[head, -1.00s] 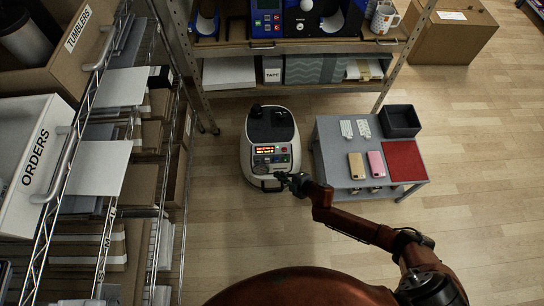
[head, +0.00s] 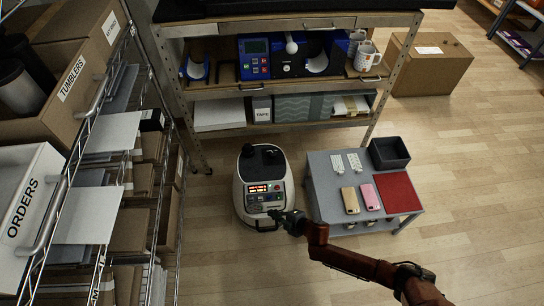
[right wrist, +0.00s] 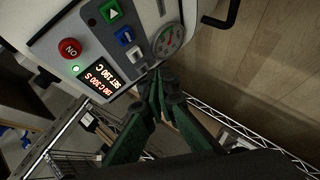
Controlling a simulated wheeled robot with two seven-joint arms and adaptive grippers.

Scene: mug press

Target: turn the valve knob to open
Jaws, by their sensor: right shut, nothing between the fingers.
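A white floor machine (head: 241,205) with a dark top stands in the middle of the head view. My right gripper (head: 277,214) is at the lower front of the machine's panel. In the right wrist view its green fingers (right wrist: 160,85) are together and empty, with their tips just below the gauge; contact cannot be told. My left gripper is not in view.
A red button (right wrist: 70,48), a green button (right wrist: 110,12) and a blue button (right wrist: 125,36) sit close on the panel. A grey table (head: 325,185) with phones stands right of the machine. Shelving (head: 205,90) rises behind, a wire rack (head: 90,160) at left.

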